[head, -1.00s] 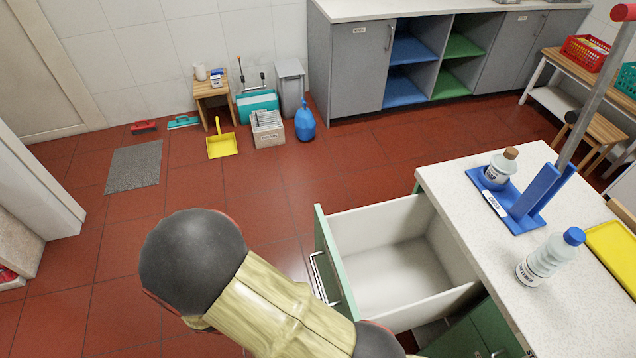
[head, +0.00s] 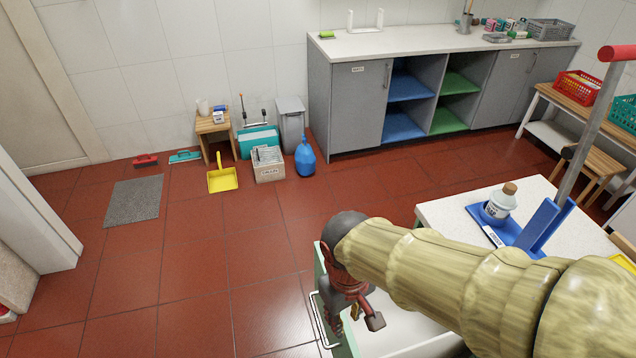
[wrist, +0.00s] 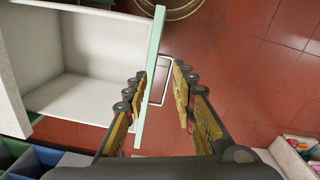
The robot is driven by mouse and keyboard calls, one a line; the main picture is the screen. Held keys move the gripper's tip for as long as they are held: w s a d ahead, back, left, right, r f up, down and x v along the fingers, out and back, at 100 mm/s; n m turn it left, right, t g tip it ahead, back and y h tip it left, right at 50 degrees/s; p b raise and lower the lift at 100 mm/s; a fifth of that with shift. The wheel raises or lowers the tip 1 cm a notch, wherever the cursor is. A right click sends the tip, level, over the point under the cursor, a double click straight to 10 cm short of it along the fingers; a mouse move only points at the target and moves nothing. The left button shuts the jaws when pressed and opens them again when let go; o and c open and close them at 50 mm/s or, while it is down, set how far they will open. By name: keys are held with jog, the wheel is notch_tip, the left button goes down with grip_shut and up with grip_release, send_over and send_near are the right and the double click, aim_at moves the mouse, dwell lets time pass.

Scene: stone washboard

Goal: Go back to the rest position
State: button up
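My gripper (head: 356,316) hangs at the open drawer's front, at the end of my arm, which crosses the lower right of the head view. In the wrist view my gripper (wrist: 160,78) has its two fingers spread with nothing held between them. The pulled-out drawer (wrist: 80,65) is white and empty where it shows, with a pale green front (wrist: 150,75) and a metal handle (wrist: 165,88). The front and handle appear between the fingers; I cannot tell how far below they are. In the head view my arm hides much of the drawer (head: 400,328).
A grey cabinet (head: 356,110) lines the back wall.

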jog(key=s+d+r+m+t, duration=0.1)
jog(key=d+r+m+t, duration=0.4)
jog(key=d+r, duration=0.8)
jog(key=shift+d+m+y, duration=0.2)
jog(key=shift+m+y, duration=0.1)
jog(key=shift+m, duration=0.2)
